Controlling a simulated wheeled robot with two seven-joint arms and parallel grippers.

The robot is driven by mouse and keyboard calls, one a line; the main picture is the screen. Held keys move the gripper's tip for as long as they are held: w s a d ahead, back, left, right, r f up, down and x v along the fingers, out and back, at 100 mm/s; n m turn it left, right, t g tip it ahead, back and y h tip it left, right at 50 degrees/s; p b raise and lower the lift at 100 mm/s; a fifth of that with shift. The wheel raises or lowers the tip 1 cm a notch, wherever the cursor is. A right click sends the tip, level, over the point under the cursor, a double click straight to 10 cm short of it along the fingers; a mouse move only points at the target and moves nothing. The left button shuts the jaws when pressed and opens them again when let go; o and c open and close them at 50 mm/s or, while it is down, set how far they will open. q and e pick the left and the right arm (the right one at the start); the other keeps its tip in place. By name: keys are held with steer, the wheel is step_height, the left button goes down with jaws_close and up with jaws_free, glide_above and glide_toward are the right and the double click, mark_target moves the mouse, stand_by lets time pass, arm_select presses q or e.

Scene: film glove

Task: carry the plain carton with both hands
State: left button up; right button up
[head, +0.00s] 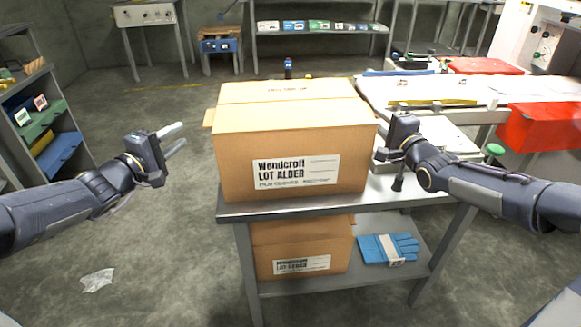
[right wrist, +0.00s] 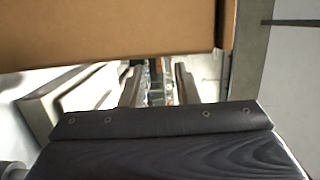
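A large brown carton (head: 292,145) stands upright on the metal table (head: 365,205). Its front bears a white label reading "LOT ALDER", so it is not unmarked. A second, similarly labelled carton (head: 300,250) sits on the shelf beneath, its top hidden by the tabletop. My left gripper (head: 176,138) is open and empty, left of the upper carton with a clear gap. My right gripper (head: 384,150) is close to the upper carton's right side. In the right wrist view its fingers (right wrist: 159,88) are apart, with the carton (right wrist: 110,28) across the top. Contact cannot be told.
Blue gloves (head: 388,248) lie on the table's lower shelf. A white workbench (head: 440,88) with a red bin (head: 543,127) is behind at right. A shelf rack (head: 40,120) stands at far left. Floor on the left is open, apart from a scrap (head: 98,280).

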steer(key=v, duration=0.7)
steer(key=shift+s, duration=0.2)
